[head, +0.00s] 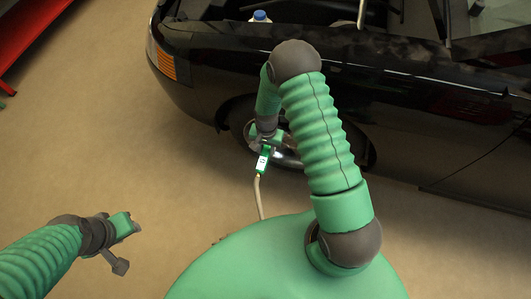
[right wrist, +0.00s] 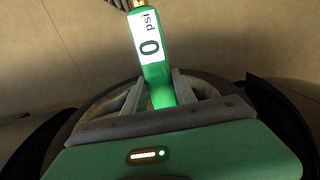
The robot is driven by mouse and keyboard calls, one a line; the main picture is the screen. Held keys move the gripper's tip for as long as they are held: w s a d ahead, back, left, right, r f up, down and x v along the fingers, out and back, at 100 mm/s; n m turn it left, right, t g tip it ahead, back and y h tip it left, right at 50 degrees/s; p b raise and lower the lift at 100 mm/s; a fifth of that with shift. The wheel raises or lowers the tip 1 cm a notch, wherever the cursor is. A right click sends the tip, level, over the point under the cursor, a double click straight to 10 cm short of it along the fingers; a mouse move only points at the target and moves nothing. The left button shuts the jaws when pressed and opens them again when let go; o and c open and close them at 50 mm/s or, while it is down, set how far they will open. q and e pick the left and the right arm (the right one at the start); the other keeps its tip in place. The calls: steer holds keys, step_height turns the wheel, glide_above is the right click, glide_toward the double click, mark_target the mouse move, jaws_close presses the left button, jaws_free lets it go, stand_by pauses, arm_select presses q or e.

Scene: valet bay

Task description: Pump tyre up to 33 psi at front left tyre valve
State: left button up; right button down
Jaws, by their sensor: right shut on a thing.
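My right gripper (head: 266,142) is shut on a green inflator gauge (head: 262,163) in front of the car's front wheel. In the right wrist view, the gripper (right wrist: 160,98) has a finger on each side of the gauge (right wrist: 151,52). Its white display reads 0 psi. A pale hose (head: 259,197) hangs from the gauge to the floor. The wheel's silver rim (head: 289,157) shows partly behind the gripper. The tyre valve is not visible, and I cannot tell whether anything touches it. My left gripper (head: 128,244) is over the floor at lower left; its jaw opening is unclear.
The black car (head: 410,110) fills the upper right, with an orange lamp (head: 161,59) at its front corner. A blue-capped bottle (head: 260,16) shows at the top. A red rack (head: 25,32) stands at upper left. The floor between rack and car is clear.

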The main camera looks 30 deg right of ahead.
mark_target(262, 163)
steer(key=shift+w+d, duration=0.3)
steer(key=shift+d, duration=0.05)
stand_by(0.3)
steer(key=shift+w+r, duration=0.1)
stand_by(0.4)
steer(key=shift+w+d+r, duration=0.1)
steer(key=shift+w+d, duration=0.05)
steer(key=shift+d, duration=0.1)
stand_by(2.7)
stand_by(1.1)
steer(key=shift+s+a+p, duration=0.25)
steer(key=shift+a+p, duration=0.1)
steer(key=s+a+p, duration=0.2)
steer(key=s+a, duration=0.2)
steer(key=shift+a, duration=0.3)
steer(key=shift+s+a, duration=0.25)
steer(key=shift+f, duration=0.2)
